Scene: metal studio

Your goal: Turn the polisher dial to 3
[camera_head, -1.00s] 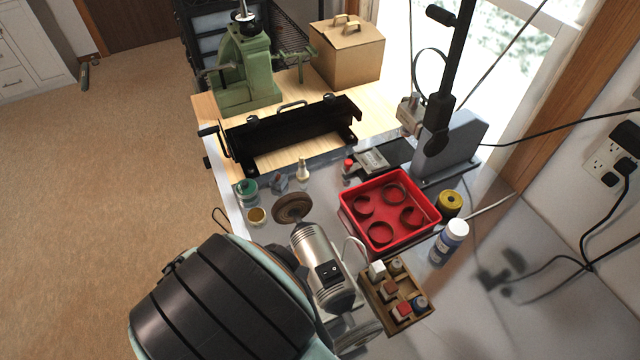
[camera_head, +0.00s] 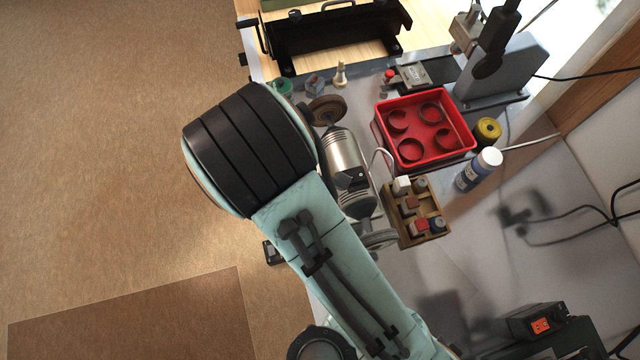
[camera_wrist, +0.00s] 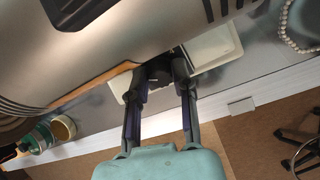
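The polisher (camera_head: 345,155) is a silver motor body with a buffing wheel at each end. In the head view it lies just right of my arm, with a dark switch plate on top. In the wrist view its silver body (camera_wrist: 130,40) fills the upper part. A small dark round dial (camera_wrist: 159,74) with a pale mark shows below the body. My gripper (camera_wrist: 157,78) is open, with one finger on each side of the dial. I cannot tell whether the fingers touch it. The dial's numbers are not readable. My arm hides the gripper in the head view.
A red tray (camera_head: 411,104) with rings, a wooden block holder (camera_head: 434,228) and a white-capped bottle (camera_head: 470,176) stand right of the polisher. A green jar (camera_wrist: 36,138) and an open amber jar (camera_wrist: 62,127) show in the wrist view. Open floor lies left of the bench.

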